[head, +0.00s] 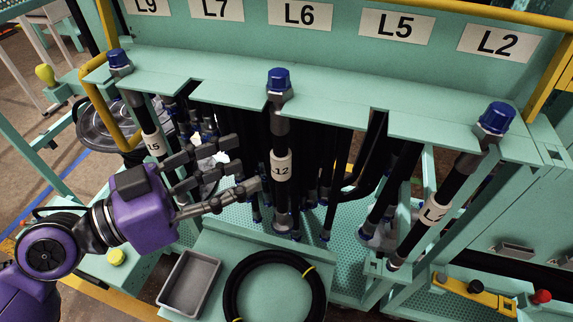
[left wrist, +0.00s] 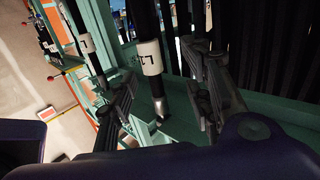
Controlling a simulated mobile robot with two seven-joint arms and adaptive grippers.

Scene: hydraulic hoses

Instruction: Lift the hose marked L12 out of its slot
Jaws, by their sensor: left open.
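The L12 hose (head: 281,165) hangs upright in a slot of the green rack's ledge, in the middle of the head view. It is black with a white label and a blue cap (head: 278,80) above the ledge. My left gripper (head: 248,165) is open just left of the hose, its fingers pointing at it near label height. In the left wrist view, a labelled hose (left wrist: 150,57) with a metal lower fitting stands between the two spread fingers. Its label is only partly readable, and contact cannot be told. My right gripper is not in view.
The L15 hose (head: 153,146) hangs to the left and another capped hose (head: 435,208) to the right. More black hoses crowd behind L12. A grey tray (head: 188,280) and a coiled black hose (head: 275,290) lie below. A yellow rail (head: 480,13) crosses above.

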